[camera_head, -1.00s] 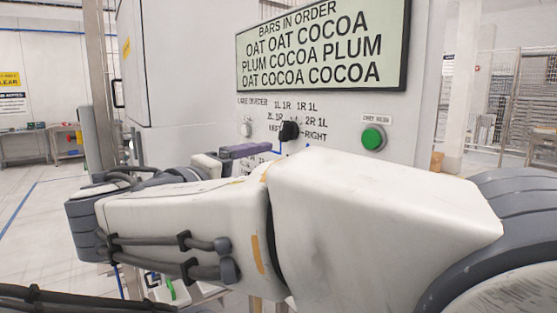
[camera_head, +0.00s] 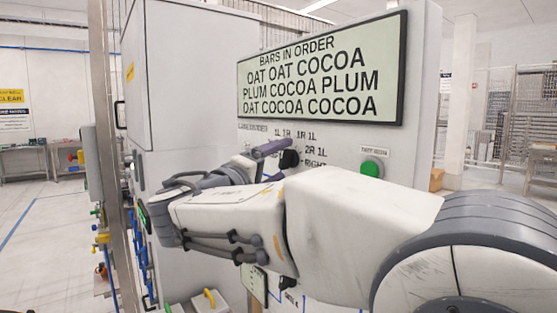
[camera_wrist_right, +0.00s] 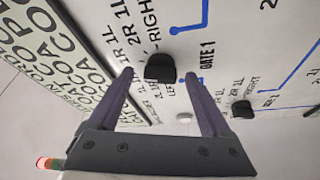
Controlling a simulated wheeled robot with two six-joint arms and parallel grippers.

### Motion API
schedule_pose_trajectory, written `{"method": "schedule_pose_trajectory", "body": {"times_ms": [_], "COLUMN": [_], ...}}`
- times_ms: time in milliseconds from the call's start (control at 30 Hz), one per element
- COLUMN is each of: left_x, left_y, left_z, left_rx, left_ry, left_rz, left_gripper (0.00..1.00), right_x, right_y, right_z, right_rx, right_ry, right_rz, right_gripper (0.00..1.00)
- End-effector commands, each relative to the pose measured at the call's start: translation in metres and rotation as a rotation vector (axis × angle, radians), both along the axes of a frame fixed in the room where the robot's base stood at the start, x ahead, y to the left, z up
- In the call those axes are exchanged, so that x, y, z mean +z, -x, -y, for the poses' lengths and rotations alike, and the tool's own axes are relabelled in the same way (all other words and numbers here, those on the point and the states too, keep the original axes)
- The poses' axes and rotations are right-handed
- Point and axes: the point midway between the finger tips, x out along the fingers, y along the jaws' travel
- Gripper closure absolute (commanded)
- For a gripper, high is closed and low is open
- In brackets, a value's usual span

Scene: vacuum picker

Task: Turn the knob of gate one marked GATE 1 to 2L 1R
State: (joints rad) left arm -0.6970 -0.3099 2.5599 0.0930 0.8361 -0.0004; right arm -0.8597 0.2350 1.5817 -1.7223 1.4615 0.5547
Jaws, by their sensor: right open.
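The black gate one knob (camera_wrist_right: 161,67) sits on the white panel beside the label GATE 1 (camera_wrist_right: 207,55). It also shows in the head view (camera_head: 289,159), partly behind my gripper. Position labels such as 1R 1L and 2R 1L surround it; some are hidden by the fingers. I cannot tell which label the knob points to. My right gripper (camera_wrist_right: 158,77) is open, its two purple-grey fingers on either side of the knob at or just short of its front. Contact is not visible. In the head view the right gripper (camera_head: 283,160) is at the knob. My left gripper is out of view.
A second black knob (camera_wrist_right: 242,109) is on the same panel, beyond one finger in the wrist view. A green button (camera_head: 372,168) is right of the knob. The display board (camera_head: 322,72) listing bars hangs above. A tall white cabinet (camera_head: 190,75) stands left.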

Motion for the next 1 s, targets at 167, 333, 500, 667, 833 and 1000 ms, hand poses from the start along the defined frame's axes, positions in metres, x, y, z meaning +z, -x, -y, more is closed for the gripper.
{"method": "schedule_pose_trajectory", "body": {"times_ms": [167, 333, 500, 667, 833, 1000], "left_x": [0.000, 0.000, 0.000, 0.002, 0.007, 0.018], "left_y": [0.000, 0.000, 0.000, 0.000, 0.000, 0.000], "left_z": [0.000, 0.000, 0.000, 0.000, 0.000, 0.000], "left_rx": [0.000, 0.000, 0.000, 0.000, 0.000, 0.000], "left_ry": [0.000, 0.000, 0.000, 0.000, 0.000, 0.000], "left_rz": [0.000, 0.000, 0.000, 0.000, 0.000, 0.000], "left_gripper": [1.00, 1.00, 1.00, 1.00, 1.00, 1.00], "right_x": [-0.001, -0.001, -0.001, 0.000, 0.002, 0.004], "right_y": [-0.001, 0.000, 0.000, 0.000, 0.000, 0.000], "right_z": [0.000, 0.000, 0.000, 0.000, 0.000, 0.000], "right_rx": [0.000, 0.000, 0.000, 0.000, 0.001, 0.002], "right_ry": [0.000, 0.000, 0.000, 0.007, 0.042, 0.107], "right_rz": [0.000, -0.001, -0.001, -0.013, -0.061, -0.151], "right_gripper": [0.18, 0.63, 1.00, 1.00, 1.00, 1.00]}}
